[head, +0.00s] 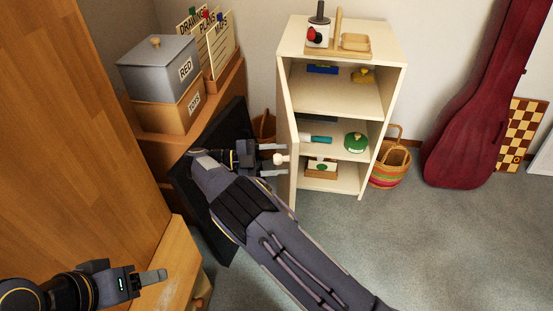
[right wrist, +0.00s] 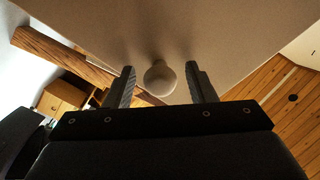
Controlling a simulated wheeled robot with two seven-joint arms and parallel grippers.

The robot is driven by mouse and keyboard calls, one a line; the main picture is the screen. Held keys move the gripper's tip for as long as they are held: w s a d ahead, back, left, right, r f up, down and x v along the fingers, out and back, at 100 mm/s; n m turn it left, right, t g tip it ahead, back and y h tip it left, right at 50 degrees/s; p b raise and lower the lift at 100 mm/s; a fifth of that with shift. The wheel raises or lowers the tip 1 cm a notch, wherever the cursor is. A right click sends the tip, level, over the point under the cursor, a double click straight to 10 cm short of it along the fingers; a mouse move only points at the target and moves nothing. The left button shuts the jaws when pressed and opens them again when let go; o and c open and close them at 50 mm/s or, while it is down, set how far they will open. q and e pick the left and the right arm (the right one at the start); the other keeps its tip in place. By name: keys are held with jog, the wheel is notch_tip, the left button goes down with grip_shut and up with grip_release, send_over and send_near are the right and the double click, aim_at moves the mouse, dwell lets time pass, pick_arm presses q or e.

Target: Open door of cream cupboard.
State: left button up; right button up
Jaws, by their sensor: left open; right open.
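The cream cupboard (head: 340,56) stands against the back wall. Its door (head: 286,120) stands swung open at the left side, and the shelves inside show. A pale round knob (head: 281,159) is on the door's outer face; the right wrist view also shows the knob (right wrist: 160,78). My right gripper (head: 274,160) is open, with one finger on each side of the knob and visible gaps to it; the fingers also show in the right wrist view (right wrist: 160,84). My left gripper (head: 153,277) is at the lower left, away from the cupboard, holding nothing visible.
On the shelves are a green round item (head: 355,142), a yellow item (head: 362,75) and other small things. A striped basket (head: 389,166) stands right of the cupboard, near a red instrument case (head: 478,130). Boxes (head: 160,70) sit on a wooden unit at left. Carpet ahead is clear.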

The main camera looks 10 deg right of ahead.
aim_at(290, 150)
notch_tip(290, 150, up, 3)
jog(key=shift+r+p, duration=0.1)
jog(key=shift+p, duration=0.3)
jog(key=s+a+r+p, duration=0.1)
jog(key=s+r+p, duration=0.2)
jog(key=s+r, duration=0.6)
jog(key=s, duration=0.5)
jog(key=shift+a+r, duration=0.4)
